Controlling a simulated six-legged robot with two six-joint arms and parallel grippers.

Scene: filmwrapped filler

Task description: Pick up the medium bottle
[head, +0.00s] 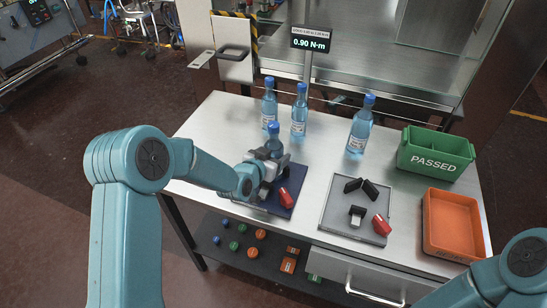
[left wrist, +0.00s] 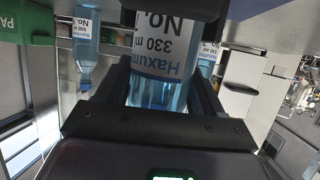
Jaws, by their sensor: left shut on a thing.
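My left gripper (head: 268,172) is shut on a clear blue bottle (head: 273,145) with a dark blue cap, over the dark blue mat. In the left wrist view the gripper (left wrist: 158,92) has its fingers on both sides of this bottle (left wrist: 165,92), whose label reads "330 m", partly cut off. Three more blue bottles stand upright on the table: one at the back left (head: 269,103), one beside it (head: 299,112), and one to the right (head: 361,128). My right gripper is out of the frames; only part of its arm shows.
A red-and-white piece (head: 286,198) lies on the dark blue mat (head: 292,178). A grey tray (head: 335,217) holds black parts and a red piece. A green "PASSED" bin (head: 434,163) and an orange tray (head: 455,224) occupy the right. A display post (head: 310,41) stands behind.

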